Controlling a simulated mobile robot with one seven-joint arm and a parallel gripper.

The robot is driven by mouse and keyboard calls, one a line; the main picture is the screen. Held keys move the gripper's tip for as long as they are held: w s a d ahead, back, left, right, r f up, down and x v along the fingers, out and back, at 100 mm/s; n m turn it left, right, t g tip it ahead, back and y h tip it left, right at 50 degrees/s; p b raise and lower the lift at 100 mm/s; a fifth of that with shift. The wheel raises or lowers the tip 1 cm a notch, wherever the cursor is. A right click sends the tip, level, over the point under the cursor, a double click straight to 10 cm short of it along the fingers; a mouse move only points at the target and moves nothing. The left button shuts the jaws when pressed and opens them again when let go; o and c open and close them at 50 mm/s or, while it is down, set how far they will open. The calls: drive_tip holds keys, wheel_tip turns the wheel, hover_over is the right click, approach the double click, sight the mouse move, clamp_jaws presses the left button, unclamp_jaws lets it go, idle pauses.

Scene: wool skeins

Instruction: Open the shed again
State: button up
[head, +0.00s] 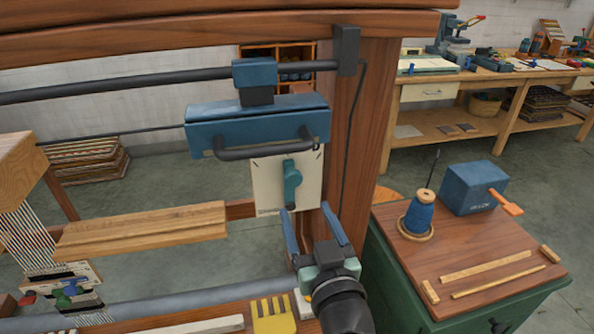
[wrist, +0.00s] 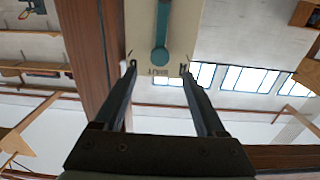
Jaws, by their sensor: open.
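A teal lever (head: 291,184) is mounted on a cream plate (head: 262,188) beside the loom's right wooden post (head: 364,120). The lever points roughly downward in the head view. My gripper (head: 306,210) is open and empty just below and in front of the plate. I see no contact. Small lettering on the plate near the lever's end is hard to read. White warp threads (head: 28,238) show at the far left.
A blue carriage (head: 258,128) with a dark handle bar hangs above the plate. A wooden beam (head: 140,231) crosses at the left. On the right, a green cabinet (head: 400,275) carries a blue yarn cone (head: 418,216) and a blue box (head: 473,188). A workbench stands behind.

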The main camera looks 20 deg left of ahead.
sight(294, 183)
drive_tip(key=p+x, duration=0.1)
drive_tip(key=x, duration=0.9)
drive_tip(key=shift+w+a, duration=0.25)
drive_tip(key=shift+w, duration=0.05)
clamp_jaws()
idle(1.0)
